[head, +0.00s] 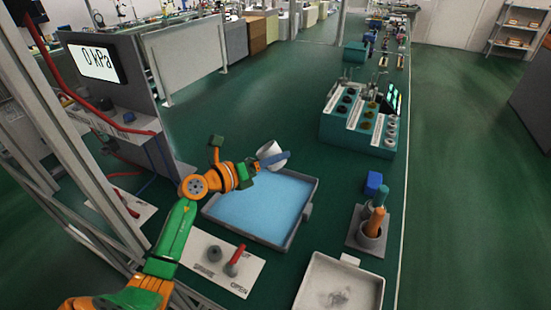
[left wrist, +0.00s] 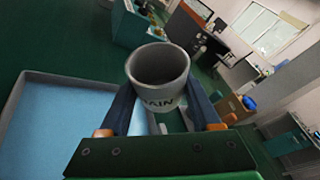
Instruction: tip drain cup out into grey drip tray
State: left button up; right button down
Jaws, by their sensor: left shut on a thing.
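My left gripper (head: 268,160) is shut on the drain cup (head: 270,150), a pale grey cup. In the left wrist view the cup (left wrist: 158,88) sits between the two blue fingers, with part of its lettering, "RAIN", showing. Its inside looks dark grey there; I cannot tell whether it holds liquid. In the head view the cup looks tilted, and it is above the far edge of a grey-rimmed tray (head: 308,205) with a blue surface. That tray also shows in the left wrist view (left wrist: 60,78), left of the cup. My right gripper is not in view.
A second, paler grey tray (head: 312,283) with a dark smudge stands at the lower right. A holder (head: 365,240) with orange and teal handles and a blue block (head: 373,183) are right of the blue tray. A plate with a red lever (head: 236,258) is in front.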

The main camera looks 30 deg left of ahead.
aim_at(274, 151)
pick_arm(q)
jog(key=r+m+y+p, duration=0.1)
jog(key=m+p, duration=0.1)
jog(key=p, duration=0.1)
jog(key=r+m+g+y+p, duration=0.1)
jog(key=r+m+p, duration=0.1)
jog(key=p, duration=0.1)
jog(key=shift+d+g+p, duration=0.2)
jog(key=shift+g+p, duration=0.1)
jog(key=shift+p, duration=0.05)
jog(key=shift+d+r+m+y+p, duration=0.15)
jog(key=shift+d+m+y+p, duration=0.1)
jog(key=shift+m+y+p, duration=0.3)
jog(key=shift+f, duration=0.2)
jog(key=shift+s, duration=0.1)
